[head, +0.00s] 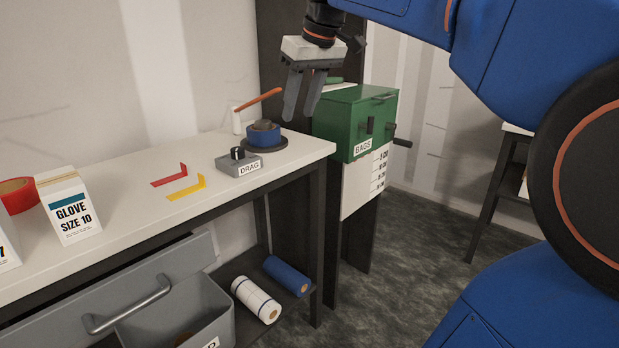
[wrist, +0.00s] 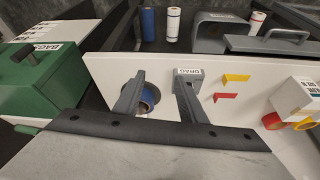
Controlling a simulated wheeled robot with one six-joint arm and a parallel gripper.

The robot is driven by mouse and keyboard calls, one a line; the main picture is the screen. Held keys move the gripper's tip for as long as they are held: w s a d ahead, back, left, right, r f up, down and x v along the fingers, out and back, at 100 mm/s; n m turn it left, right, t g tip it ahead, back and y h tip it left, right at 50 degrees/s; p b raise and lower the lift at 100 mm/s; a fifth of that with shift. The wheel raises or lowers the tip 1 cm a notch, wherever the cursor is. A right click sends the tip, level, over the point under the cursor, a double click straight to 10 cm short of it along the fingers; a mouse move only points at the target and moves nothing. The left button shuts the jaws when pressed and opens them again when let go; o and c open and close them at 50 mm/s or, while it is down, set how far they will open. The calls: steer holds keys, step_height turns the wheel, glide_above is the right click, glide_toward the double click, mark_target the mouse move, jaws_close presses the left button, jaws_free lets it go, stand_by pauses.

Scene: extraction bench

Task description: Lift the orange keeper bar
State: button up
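The orange keeper bar (head: 258,99) slants up to the right from a short white post (head: 237,121) at the back of the bench in the head view. It stands raised at an angle above a blue roll (head: 263,134) on a dark round base. My gripper (head: 298,114) points down, open and empty, to the right of the bar's upper end and apart from it. In the wrist view my gripper's fingers (wrist: 160,80) are spread, with the blue roll (wrist: 150,96) partly hidden behind the left one. I cannot make out the bar there.
A grey DRAG box (head: 239,163) with a knob sits in front of the roll. A green BAGS box (head: 356,121) stands right of the bench. Red and yellow corner marks (head: 186,190) and a glove box (head: 69,208) lie left.

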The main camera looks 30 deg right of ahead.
steer(key=s+a+f+m, duration=0.1)
steer(key=s+a+f, duration=0.2)
steer(key=s+f, duration=0.6)
step_height(320, 180, down, 4)
steer(key=shift+s+r, duration=0.1)
steer(key=shift+s, duration=0.2)
steer(key=shift+a, duration=0.1)
